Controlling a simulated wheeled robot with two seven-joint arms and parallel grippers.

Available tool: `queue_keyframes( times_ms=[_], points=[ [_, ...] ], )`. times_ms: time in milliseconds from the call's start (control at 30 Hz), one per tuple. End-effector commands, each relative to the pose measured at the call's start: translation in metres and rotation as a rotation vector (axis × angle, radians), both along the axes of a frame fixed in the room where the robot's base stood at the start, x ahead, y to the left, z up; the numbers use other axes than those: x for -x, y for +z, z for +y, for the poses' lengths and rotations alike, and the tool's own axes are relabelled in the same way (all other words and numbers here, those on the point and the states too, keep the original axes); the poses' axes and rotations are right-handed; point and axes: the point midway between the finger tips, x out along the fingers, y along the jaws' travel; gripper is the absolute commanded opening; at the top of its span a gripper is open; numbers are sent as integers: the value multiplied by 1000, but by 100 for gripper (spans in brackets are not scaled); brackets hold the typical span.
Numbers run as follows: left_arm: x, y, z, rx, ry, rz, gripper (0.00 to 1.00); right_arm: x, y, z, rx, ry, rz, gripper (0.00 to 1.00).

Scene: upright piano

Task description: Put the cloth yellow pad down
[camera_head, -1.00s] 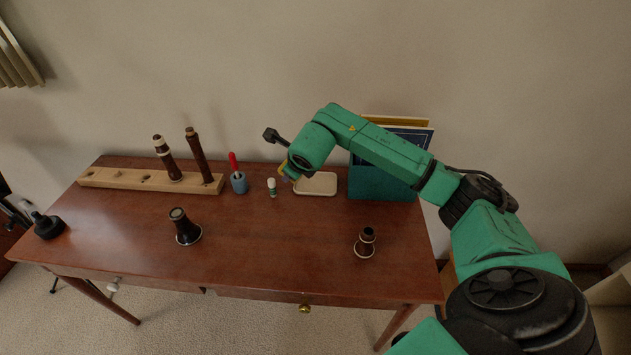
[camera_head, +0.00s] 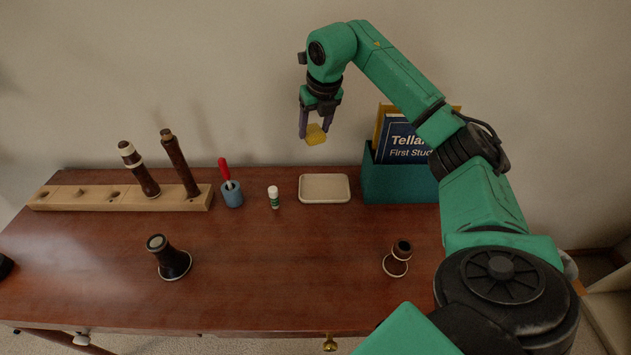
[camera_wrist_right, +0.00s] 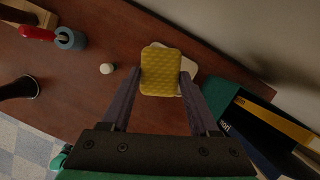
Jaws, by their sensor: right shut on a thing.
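The yellow cloth pad (camera_head: 316,135) is a small quilted square. My right gripper (camera_head: 317,132) is shut on it and holds it in the air above the back of the table. In the right wrist view the pad (camera_wrist_right: 161,72) sits between the two fingertips and hides much of the pale tray below. The shallow cream tray (camera_head: 325,188) stands empty on the table, below and apart from the pad. My left gripper is not in view.
A green box with books (camera_head: 398,182) stands right of the tray. A small white-capped bottle (camera_head: 273,196) and a blue holder with a red-handled tool (camera_head: 232,193) stand left. A wooden rack (camera_head: 90,198) holds two dark joints. Two more dark pieces stand nearer the front; the table's centre is clear.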

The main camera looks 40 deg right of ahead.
Motion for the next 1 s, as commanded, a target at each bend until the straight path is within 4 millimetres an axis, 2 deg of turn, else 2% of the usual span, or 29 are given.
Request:
queue_keyframes(
  times_ms=[100,200,300,400,700,967,1000],
  points=[
    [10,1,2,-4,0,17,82,2,-40,-1,3,0,9,17],
    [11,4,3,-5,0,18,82,2,-73,0,2,0,9,17],
    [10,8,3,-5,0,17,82,2,-104,0,1,1,6,17],
    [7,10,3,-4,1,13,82,1,-126,0,1,0,4,17],
    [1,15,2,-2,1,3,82,1,-177,0,2,0,2,17],
    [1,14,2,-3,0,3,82,0,-180,0,3,1,0,17],
    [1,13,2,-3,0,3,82,0,-181,0,3,1,0,65]
  ],
)
